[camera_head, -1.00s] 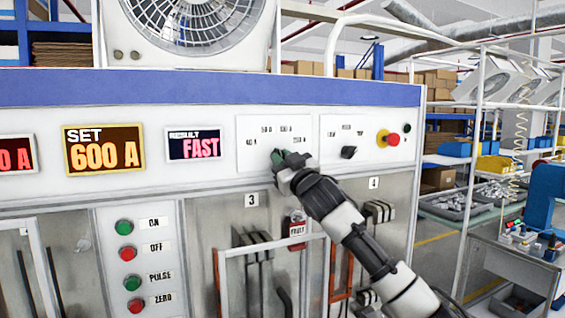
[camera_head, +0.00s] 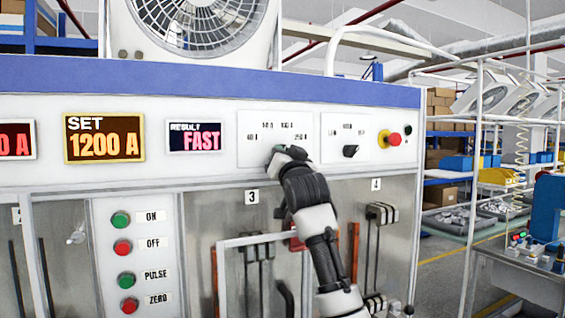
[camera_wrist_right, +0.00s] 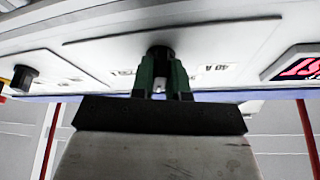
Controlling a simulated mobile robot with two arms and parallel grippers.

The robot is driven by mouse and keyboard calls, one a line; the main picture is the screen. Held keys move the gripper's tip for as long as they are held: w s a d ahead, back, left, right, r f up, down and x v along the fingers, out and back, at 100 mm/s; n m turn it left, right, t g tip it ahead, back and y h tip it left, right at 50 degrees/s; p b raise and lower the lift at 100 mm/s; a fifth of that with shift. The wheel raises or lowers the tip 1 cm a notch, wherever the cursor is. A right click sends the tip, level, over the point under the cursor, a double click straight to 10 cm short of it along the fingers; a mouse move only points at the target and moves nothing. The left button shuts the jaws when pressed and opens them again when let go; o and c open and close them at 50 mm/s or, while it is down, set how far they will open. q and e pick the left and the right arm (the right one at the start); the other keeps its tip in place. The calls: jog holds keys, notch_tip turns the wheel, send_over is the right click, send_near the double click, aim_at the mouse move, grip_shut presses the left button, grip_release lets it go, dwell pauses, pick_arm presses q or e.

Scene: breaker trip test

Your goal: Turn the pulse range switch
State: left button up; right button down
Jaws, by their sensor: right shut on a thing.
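The pulse range switch is a black knob (camera_wrist_right: 160,52) on a white plate (camera_head: 262,121) with ampere labels around it. My right gripper (camera_head: 287,152) reaches up to it from below. In the right wrist view its green fingers (camera_wrist_right: 161,75) are shut on the knob, one on each side. In the head view the gripper hides the knob, so its pointer cannot be read. The SET display (camera_head: 104,138) shows 1200 A. My left gripper is not in view.
A second black knob (camera_head: 350,151) and a red emergency button (camera_head: 395,139) sit to the right. The RESULT display (camera_head: 195,137) reads FAST. Green and red buttons (camera_head: 122,247) line the lower left panel. Handles and cables hang below the plate.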

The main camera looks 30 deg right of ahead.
jog(key=shift+r+m, duration=0.1)
jog(key=shift+m, duration=0.3)
jog(key=c, duration=1.1)
grip_release()
jog(key=shift+s, duration=0.1)
jog(key=shift+r, duration=0.25)
jog(key=r, duration=0.1)
jog(key=r+b, duration=0.2)
jog(key=shift+s+d+r+h, duration=0.2)
jog(key=shift+d+r+h, duration=0.05)
jog(key=shift+r+h, duration=0.15)
jog(key=s+d+r+b, duration=0.1)
jog(key=s+d+r, duration=0.1)
jog(key=s, duration=0.1)
jog(key=s+d+r+b, duration=0.2)
jog(key=s, duration=0.1)
jog(key=s+d+r+b, duration=0.1)
jog(key=s+d+r, duration=0.1)
jog(key=s, duration=0.1)
jog(key=shift+s+r, duration=0.2)
jog(key=shift+r, duration=0.15)
